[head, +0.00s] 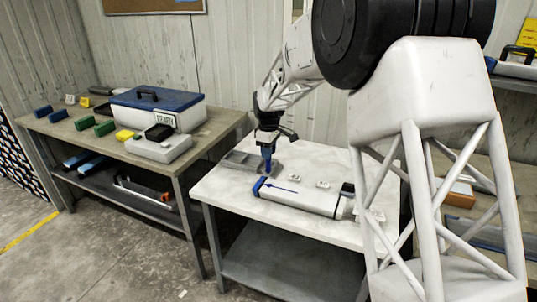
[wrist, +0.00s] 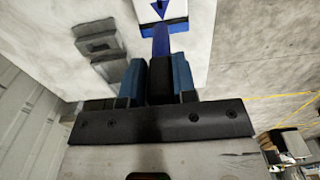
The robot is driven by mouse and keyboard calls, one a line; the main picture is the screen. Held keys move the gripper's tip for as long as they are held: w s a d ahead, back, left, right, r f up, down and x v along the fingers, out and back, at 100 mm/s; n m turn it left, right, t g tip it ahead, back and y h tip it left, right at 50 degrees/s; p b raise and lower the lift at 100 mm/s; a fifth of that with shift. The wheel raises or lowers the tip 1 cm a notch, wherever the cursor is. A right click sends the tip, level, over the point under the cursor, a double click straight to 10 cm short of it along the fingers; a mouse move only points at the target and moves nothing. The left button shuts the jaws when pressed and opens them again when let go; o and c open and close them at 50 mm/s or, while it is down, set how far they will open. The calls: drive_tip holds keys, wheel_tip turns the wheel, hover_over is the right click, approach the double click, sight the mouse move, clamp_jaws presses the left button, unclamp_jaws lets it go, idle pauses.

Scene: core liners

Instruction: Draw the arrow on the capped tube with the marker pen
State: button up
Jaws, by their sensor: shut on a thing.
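The capped tube (head: 305,198) is a long white body lying on the white-topped table, with a blue cap (head: 258,187) at its left end and a dark cap (head: 347,190) at its right. A blue arrow (head: 281,187) shows on its upper side, pointing toward the blue cap; its head also shows in the wrist view (wrist: 160,8). My gripper (head: 268,148) is shut on the marker pen (head: 268,162), black and blue, held point down just behind the blue cap. The pen also shows between blue fingers in the wrist view (wrist: 161,42). Whether its tip touches anything is unclear.
A grey holder (wrist: 97,40) lies beside the pen, on the tabletop. Small white pieces (head: 322,184) lie behind the tube. The bare front tabletop (head: 225,190) is free. A left bench (head: 95,140) carries a blue-lidded box (head: 160,105) and several coloured blocks.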

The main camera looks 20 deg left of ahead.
drive_tip(key=shift+r, duration=1.1)
drive_tip(key=shift+w, duration=0.1)
idle(0.4)
